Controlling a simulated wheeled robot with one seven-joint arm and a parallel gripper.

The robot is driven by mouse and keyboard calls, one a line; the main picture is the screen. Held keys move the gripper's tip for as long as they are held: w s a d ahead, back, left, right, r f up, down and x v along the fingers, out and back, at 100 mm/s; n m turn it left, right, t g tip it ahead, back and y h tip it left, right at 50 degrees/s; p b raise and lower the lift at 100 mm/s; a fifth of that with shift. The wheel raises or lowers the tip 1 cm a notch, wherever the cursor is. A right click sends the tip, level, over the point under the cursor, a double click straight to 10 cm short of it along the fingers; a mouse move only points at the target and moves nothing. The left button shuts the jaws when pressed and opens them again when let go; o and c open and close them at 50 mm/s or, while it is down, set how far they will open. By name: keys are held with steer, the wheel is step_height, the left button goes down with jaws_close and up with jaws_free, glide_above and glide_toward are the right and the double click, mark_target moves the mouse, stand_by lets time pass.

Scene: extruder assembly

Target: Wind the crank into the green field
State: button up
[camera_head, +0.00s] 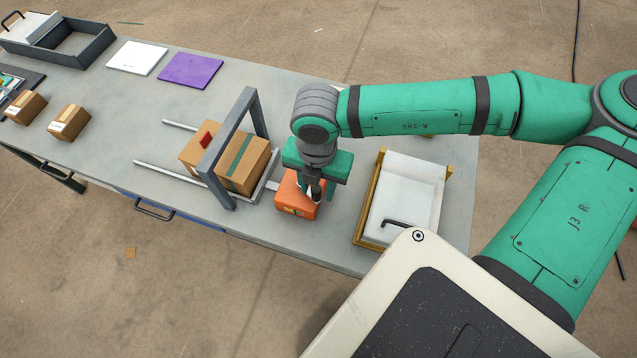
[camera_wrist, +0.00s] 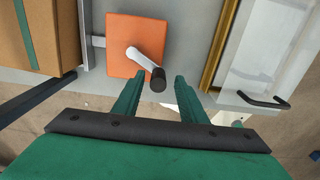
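The orange crank box (camera_head: 290,191) stands on the grey table at the front edge of the conveyor frame. A small panel (camera_head: 297,211) shows on its front side; its coloured fields are too small to read surely. In the wrist view the orange top (camera_wrist: 122,28) carries the crank (camera_wrist: 146,58), a pale arm ending in a black knob (camera_wrist: 158,80) that points toward my gripper. My gripper (camera_head: 313,190) is over the right part of the box. In the wrist view its fingers (camera_wrist: 157,88) are apart, with the knob between their tips; I see no contact.
Left of the box, a grey arch (camera_head: 214,158) spans rails with cardboard boxes (camera_head: 244,167) on them. To the right is a gold-edged white tray (camera_head: 411,185) with a black handle. A purple sheet (camera_head: 190,70), white sheet (camera_head: 136,57) and small cartons (camera_head: 69,121) lie farther left.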

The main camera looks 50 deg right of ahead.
steer(key=shift+r, duration=0.1)
steer(key=shift+w+r, duration=0.15)
steer(key=shift+r, duration=2.8)
step_height(320, 180, up, 11)
